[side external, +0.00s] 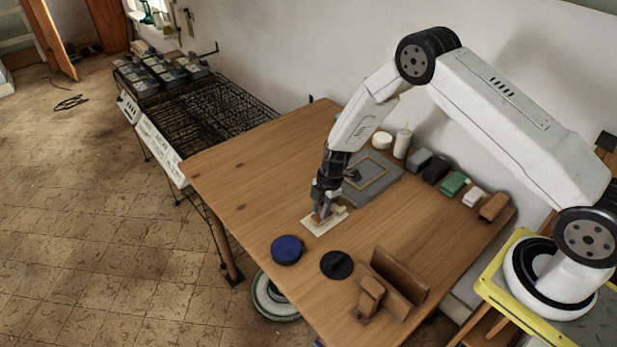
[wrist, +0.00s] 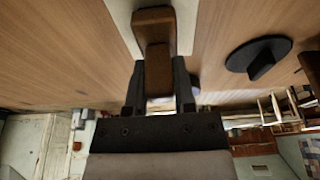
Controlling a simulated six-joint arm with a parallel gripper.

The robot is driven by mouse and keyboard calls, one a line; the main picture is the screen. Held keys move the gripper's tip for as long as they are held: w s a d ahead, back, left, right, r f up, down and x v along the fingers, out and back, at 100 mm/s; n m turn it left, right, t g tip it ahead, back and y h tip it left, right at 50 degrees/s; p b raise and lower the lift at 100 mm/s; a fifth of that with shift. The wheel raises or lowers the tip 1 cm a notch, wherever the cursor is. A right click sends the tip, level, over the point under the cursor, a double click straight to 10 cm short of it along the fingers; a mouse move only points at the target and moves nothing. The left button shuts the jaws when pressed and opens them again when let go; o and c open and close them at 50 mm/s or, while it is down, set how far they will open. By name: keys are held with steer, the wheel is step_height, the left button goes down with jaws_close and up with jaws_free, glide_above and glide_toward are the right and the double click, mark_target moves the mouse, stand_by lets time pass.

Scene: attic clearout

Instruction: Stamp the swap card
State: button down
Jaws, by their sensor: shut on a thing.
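My gripper (side external: 326,197) is shut on a brown wooden stamp (wrist: 153,55), with one finger on each side of its handle. The stamp is over the cream swap card (side external: 320,228), which lies flat on the wooden table. I cannot tell whether the stamp's face touches the card. The card also shows as a pale strip around the stamp in the wrist view (wrist: 185,25). The stamp and my fingers hide the card's middle. A blue round pad (side external: 287,249) and a black disc (side external: 336,265) lie nearer the table's front edge. The black disc bears a raised grip in the wrist view (wrist: 258,57).
A brown wooden holder (side external: 401,277) stands at the table's front right. A grey mat (side external: 382,184) with a wooden frame lies behind the card. A white bottle (side external: 402,143) and several small blocks line the wall side. The table's left part (side external: 250,165) is clear.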

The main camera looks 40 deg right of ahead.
steer(key=shift+r, duration=3.15)
steer(key=shift+a, duration=0.15)
